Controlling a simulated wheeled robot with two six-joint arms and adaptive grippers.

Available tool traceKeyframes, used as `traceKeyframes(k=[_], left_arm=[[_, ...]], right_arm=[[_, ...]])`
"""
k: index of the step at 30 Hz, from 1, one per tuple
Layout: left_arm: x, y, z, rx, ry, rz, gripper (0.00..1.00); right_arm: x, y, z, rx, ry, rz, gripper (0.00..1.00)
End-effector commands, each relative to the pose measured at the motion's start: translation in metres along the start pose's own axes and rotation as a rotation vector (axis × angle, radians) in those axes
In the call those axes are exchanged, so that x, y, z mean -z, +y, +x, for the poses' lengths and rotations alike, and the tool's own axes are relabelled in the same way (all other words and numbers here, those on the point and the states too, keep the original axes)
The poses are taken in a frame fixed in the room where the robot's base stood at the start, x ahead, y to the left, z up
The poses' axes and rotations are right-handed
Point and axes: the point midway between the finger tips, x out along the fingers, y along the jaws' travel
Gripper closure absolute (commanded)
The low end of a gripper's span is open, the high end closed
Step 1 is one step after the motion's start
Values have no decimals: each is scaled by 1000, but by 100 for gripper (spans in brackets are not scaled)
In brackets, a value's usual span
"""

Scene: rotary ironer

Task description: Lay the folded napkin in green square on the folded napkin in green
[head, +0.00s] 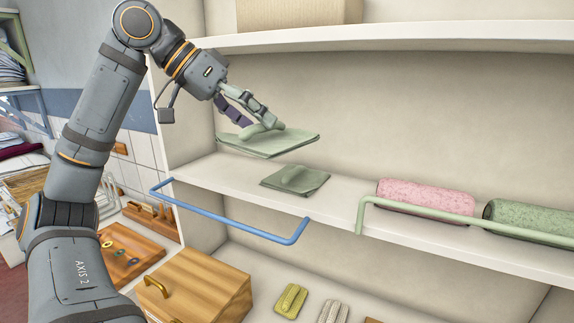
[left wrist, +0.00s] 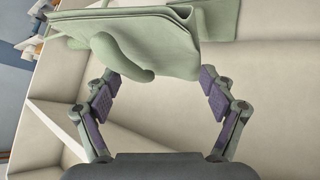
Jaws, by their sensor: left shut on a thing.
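A folded green napkin (head: 290,142) with a raised grip on top is held in the air by my left gripper (head: 262,122). The gripper is shut on that raised grip, and the napkin lies roughly flat, slightly tilted. In the left wrist view the held napkin (left wrist: 185,45) fills the top middle. A second folded green napkin (head: 313,181), darker and smaller-looking, lies flat on the shelf with a similar raised grip. The held napkin is above it and to its left, apart from it. My right gripper is in neither view.
The white shelf (head: 225,178) has a blue rail (head: 235,219) and a green rail (head: 415,211) along its front. A pink roll (head: 425,194) and a green roll (head: 530,216) lie right of the napkin. An upper shelf (head: 400,36) is overhead. A wooden box (head: 200,283) stands below.

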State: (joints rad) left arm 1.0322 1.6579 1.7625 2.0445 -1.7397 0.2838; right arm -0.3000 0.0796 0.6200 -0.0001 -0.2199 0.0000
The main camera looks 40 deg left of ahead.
Motion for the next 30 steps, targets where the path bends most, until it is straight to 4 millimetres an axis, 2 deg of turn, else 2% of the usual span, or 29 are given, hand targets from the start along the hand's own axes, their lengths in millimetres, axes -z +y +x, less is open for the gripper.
traceKeyframes(k=[1, 6, 9, 12, 17, 30], left_arm=[[-17, -3, 7, 9, 5, -5, 48], [-73, -6, 10, 50, 20, -41, 48], [-103, -6, 9, 72, 28, -65, 48], [-124, -6, 7, 89, 36, -86, 48], [-139, -4, 3, 102, 41, -105, 48], [-135, -4, 2, 105, 40, -111, 48]], right_arm=[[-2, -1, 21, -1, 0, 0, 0], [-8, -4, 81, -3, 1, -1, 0], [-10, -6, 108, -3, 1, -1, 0], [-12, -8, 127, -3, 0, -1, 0], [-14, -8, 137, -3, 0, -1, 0], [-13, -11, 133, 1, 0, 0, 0]])
